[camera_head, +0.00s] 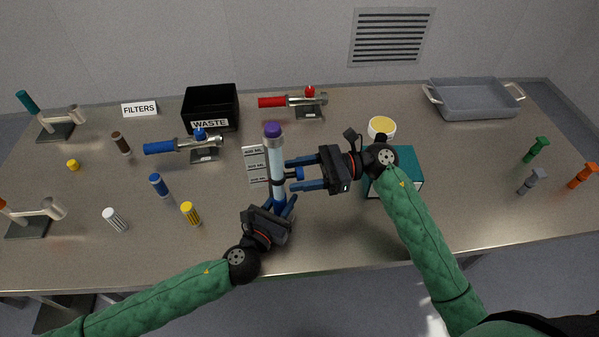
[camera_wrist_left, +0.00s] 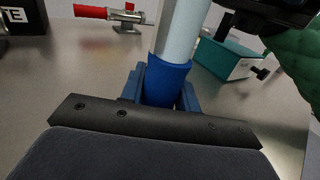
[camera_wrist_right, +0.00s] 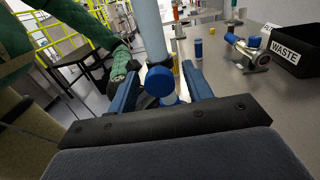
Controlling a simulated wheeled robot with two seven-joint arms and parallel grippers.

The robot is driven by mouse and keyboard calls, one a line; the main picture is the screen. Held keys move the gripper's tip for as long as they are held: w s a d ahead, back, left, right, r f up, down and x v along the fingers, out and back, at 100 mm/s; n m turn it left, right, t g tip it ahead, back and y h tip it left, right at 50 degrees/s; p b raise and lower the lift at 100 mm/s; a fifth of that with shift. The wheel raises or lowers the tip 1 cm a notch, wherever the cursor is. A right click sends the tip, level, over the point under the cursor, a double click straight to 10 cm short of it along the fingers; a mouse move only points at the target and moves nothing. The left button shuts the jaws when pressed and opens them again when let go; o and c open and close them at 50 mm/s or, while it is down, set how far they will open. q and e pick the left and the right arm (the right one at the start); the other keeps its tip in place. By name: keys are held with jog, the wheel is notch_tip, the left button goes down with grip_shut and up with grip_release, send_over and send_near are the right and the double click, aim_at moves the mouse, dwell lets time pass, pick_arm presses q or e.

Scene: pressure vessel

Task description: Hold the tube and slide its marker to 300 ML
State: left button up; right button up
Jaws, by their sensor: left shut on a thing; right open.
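The tube (camera_head: 276,158) stands upright near the middle of the table, pale blue with a purple cap and a blue base. My left gripper (camera_head: 283,208) is shut on its blue base (camera_wrist_left: 166,84). The marker is a dark ring with a blue knob (camera_head: 296,174) on the tube's right side, near the lowest line of the scale. My right gripper (camera_head: 290,175) is open, its fingers reaching toward the knob from the right. In the right wrist view the knob (camera_wrist_right: 160,82) lies between the open fingers. A scale card (camera_head: 255,163) with ML labels stands behind the tube; its numbers are hard to read.
A teal box (camera_head: 405,172) sits under my right wrist, with a yellow-topped white container (camera_head: 381,127) behind it. A black waste bin (camera_head: 210,105), blue valve (camera_head: 182,144) and red valve (camera_head: 292,101) stand behind. A grey tray (camera_head: 475,99) is back right.

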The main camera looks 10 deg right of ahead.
aim_at(300, 169)
grip_shut()
jog(key=shift+r, duration=2.3)
grip_release()
jog(key=w+d, duration=0.1)
jog(key=d, duration=1.1)
jog(key=shift+w, duration=0.1)
